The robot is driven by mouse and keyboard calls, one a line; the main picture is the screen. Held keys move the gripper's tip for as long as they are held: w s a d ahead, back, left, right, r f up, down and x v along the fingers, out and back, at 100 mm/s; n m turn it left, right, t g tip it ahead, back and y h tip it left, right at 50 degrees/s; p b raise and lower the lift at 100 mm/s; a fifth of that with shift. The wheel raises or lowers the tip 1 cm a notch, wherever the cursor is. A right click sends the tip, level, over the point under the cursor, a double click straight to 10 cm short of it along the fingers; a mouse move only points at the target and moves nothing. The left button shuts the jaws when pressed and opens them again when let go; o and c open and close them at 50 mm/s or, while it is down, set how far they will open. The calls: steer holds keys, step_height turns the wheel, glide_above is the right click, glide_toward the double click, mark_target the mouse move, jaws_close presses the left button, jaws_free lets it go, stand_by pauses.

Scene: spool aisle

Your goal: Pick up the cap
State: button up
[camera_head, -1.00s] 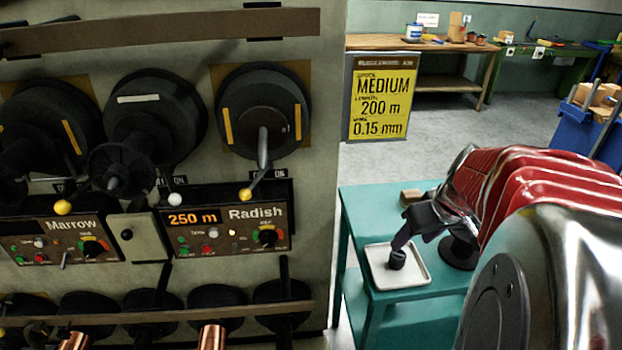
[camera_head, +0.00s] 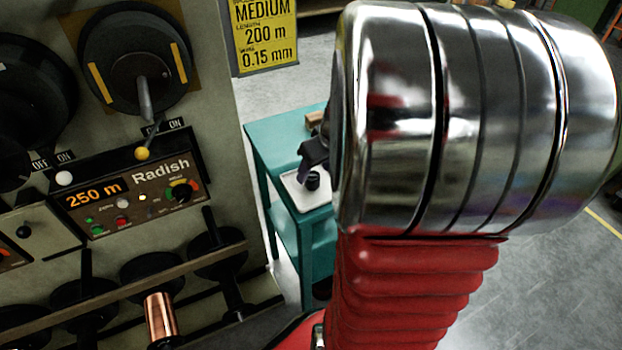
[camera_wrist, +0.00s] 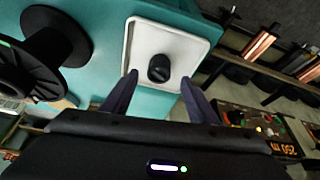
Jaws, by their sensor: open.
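A small black cap (camera_head: 313,181) stands in a white tray (camera_head: 296,190) on a teal table (camera_head: 268,140). In the wrist view the cap (camera_wrist: 159,68) sits near the middle of the white tray (camera_wrist: 141,34). My gripper (camera_wrist: 159,82) is open, with one dark finger on each side below the cap in the picture and nothing between them. In the head view my gripper (camera_head: 314,154) is by the cap, partly hidden by my arm. I cannot tell the exact gap between the fingers and the cap.
A black spool (camera_wrist: 58,42) stands on the table beside the tray. The machine panel with the Radish unit (camera_head: 130,190) stands left of the table, with a rack of spools (camera_head: 165,315) low down.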

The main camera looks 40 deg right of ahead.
mark_target(313, 175)
steer(key=shift+x, duration=2.25)
steer(key=shift+d, duration=0.1)
steer(key=c, duration=1.3)
steer(key=shift+o, duration=0.2)
step_height(313, 175, up, 10)
steer(key=shift+f, duration=0.1)
